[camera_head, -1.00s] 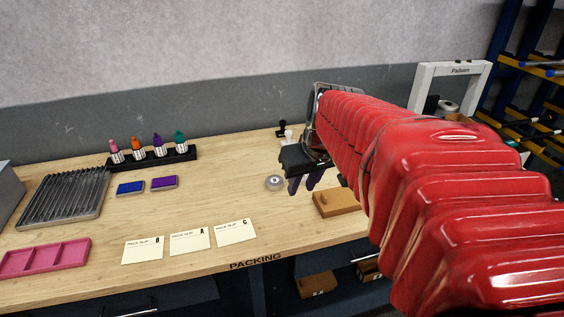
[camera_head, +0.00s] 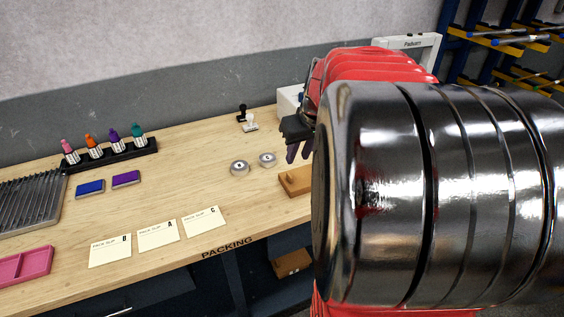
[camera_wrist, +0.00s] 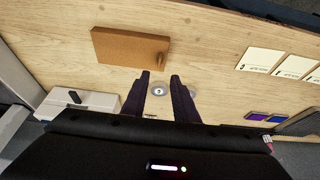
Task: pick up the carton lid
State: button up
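The carton lid appears to be the flat brown piece with a small knob (camera_wrist: 130,47) in the wrist view, lying on the bench beyond my fingertips. In the head view it (camera_head: 294,181) is partly hidden behind my arm, near the bench's front edge. My gripper (camera_wrist: 160,75) is open, with two dark fingers apart and nothing held between them. In the head view my gripper (camera_head: 297,151) hangs above the bench, behind and above the brown piece, not touching it.
Two small round discs (camera_head: 240,168) lie left of my gripper. Two stamps (camera_head: 250,126) and a white box (camera_head: 289,101) stand behind. Pack slips (camera_head: 158,234), ink pads (camera_head: 126,179), a bottle rack (camera_head: 110,155) and a pink tray (camera_head: 22,267) are left. The middle bench is mostly clear.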

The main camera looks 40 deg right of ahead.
send_over(289, 175)
jog(key=s, duration=0.3)
jog(key=f, duration=0.4)
jog(key=a+f, duration=0.1)
jog(key=f, duration=0.1)
jog(key=shift+f, duration=0.15)
jog(key=shift+x, duration=2.6)
jog(key=shift+w+d, duration=0.15)
jog(key=shift+c, duration=0.6)
grip_shut()
